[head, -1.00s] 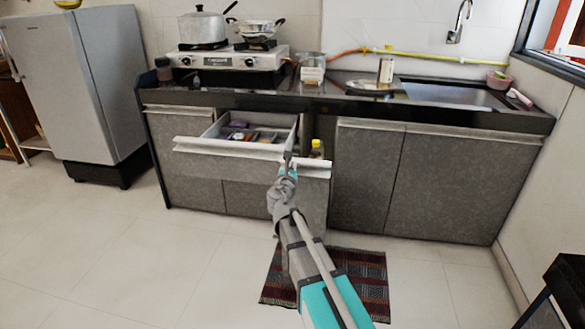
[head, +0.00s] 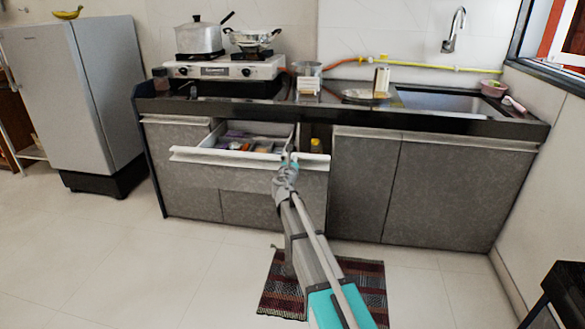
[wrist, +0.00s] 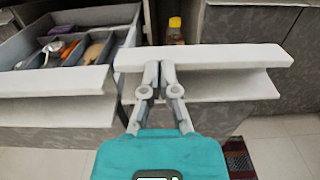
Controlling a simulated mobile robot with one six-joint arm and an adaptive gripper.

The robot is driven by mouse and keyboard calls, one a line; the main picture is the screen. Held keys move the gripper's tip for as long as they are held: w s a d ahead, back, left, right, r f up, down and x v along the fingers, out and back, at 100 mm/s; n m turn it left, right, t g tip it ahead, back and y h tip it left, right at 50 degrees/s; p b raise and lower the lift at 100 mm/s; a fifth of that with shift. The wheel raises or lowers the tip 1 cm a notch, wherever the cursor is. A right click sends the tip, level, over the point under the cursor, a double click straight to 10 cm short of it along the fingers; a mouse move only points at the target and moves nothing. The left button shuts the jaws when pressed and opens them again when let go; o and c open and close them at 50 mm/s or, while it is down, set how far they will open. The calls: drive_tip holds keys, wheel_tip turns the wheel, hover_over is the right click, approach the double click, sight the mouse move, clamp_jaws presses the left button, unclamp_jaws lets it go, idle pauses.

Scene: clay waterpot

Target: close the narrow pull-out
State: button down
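The narrow pull-out (head: 315,185) has a grey front with a white lip along its top. It stands out from the cabinet, right of the wider open drawer. In the wrist view its white lip (wrist: 225,57) crosses the middle, and a bottle (wrist: 174,31) with a yellow cap shows behind it. My gripper (wrist: 160,73) has its two fingers side by side, close together, with nothing visible between them. The fingers are at the left part of the lip and overlap it; whether they touch it I cannot tell. In the head view my gripper (head: 288,161) is at the pull-out's upper left.
The wide drawer (head: 225,158) stands open at left, with utensils in a tray (wrist: 75,60). A stove (head: 225,68) with pots and a sink (head: 455,100) are on the counter. A striped mat (head: 365,275) lies on the floor. Open floor is at left.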

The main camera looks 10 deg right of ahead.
drive_tip(key=x, duration=2.8)
drive_tip(key=shift+w, duration=0.35)
drive_tip(key=shift+s+f, duration=0.1)
drive_tip(key=shift+s, duration=0.05)
drive_tip(key=v, duration=1.3)
drive_tip(key=shift+s, duration=0.4)
